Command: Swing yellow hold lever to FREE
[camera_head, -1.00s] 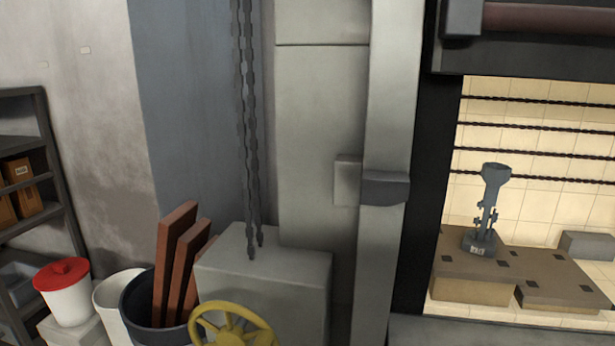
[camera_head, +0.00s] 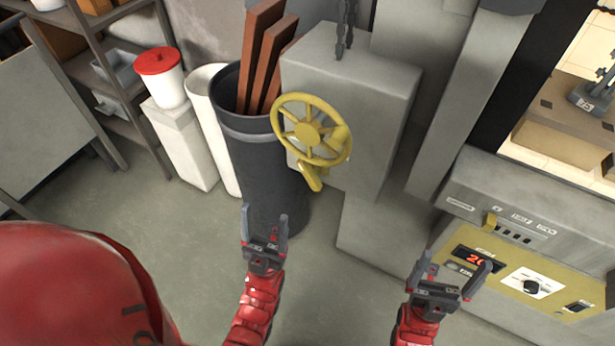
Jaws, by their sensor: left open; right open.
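A short yellow lever (camera_head: 312,178) hangs below a yellow handwheel (camera_head: 308,134) on the front of a grey box housing (camera_head: 360,85). It slants downward, and its upper end is partly hidden by the wheel. No FREE marking is readable there. A smaller yellow tab (camera_head: 490,221) stands on the control panel at the right; its labels are too small to read. My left gripper (camera_head: 264,216) is open and empty, below and left of the lever in the picture. My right gripper (camera_head: 457,262) is open and empty, in front of the panel.
A dark bin (camera_head: 258,175) holding reddish-brown bars (camera_head: 268,60) stands left of the housing. A red-lidded white bucket (camera_head: 162,85) and shelves (camera_head: 115,50) are further left. The yellow-faced control panel (camera_head: 520,285) is at right. Grey floor (camera_head: 335,305) is open between my arms.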

